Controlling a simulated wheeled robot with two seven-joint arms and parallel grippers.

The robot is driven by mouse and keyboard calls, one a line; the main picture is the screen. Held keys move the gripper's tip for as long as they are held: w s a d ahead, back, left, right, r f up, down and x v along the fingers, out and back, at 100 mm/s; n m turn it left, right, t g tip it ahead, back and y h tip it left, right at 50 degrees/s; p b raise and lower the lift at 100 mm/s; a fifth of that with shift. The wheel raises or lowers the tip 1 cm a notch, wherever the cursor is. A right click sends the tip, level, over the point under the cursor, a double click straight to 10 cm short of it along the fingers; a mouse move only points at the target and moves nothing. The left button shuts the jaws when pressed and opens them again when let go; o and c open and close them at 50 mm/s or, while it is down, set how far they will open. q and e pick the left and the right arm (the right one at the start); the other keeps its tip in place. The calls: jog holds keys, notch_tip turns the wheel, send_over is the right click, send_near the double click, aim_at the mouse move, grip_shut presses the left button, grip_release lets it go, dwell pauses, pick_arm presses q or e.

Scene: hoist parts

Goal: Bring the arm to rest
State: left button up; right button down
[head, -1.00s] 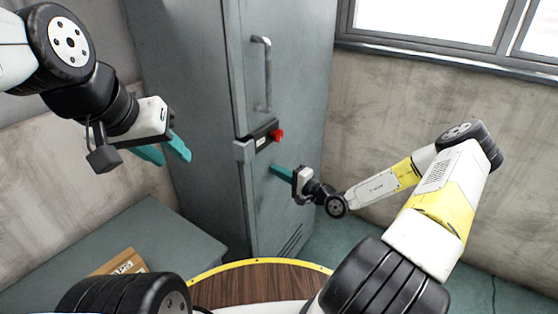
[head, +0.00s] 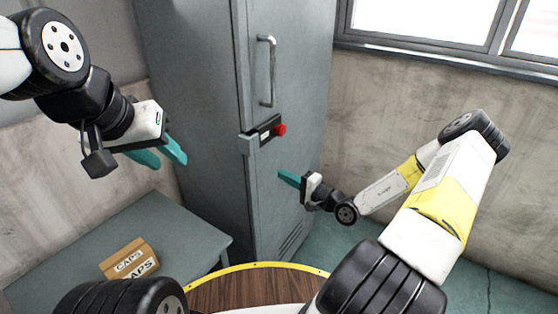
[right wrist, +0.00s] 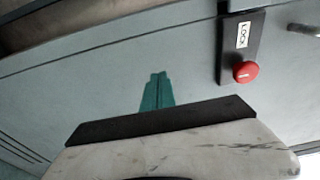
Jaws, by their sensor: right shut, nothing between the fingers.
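My right gripper (head: 289,178) is in front of the grey cabinet (head: 190,120), below the red knob (head: 281,129). Its teal fingers are together with nothing between them. In the right wrist view the closed fingers (right wrist: 157,92) point at the cabinet face, left of the red knob (right wrist: 245,72). I cannot tell whether they touch the face. My left gripper (head: 160,156) hangs at the upper left, its two teal fingers apart and empty. The right arm (head: 440,195), white and yellow, is bent out to the right.
The cabinet door has a vertical bar handle (head: 267,70) and a latch plate labelled LOCK (right wrist: 243,35). A grey table (head: 180,225) at the left carries a cardboard box marked CAPS (head: 130,258). A window (head: 430,20) is at the upper right. Floor shows right of the cabinet.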

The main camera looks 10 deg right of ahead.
jog(key=s+a+r+n+g, duration=0.3)
jog(key=s+r+n+g, duration=0.15)
jog(key=s, duration=0.25)
jog(key=s+a+r+n+g+h, duration=0.1)
jog(key=s+a+r+n+g, duration=0.25)
jog(key=s+r, duration=0.2)
jog(key=s+a+r+n+g, duration=0.2)
jog(key=s+r+n+g, duration=0.1)
jog(key=s+r+g, duration=0.3)
jog(key=s+d+r+t+h, duration=0.6)
jog(key=s+d+r+h, duration=0.2)
jog(key=d+r, duration=0.3)
jog(key=shift+s+r+m+t+h, duration=0.4)
jog(key=shift+s+r, duration=0.15)
jog(key=shift+r, duration=0.35)
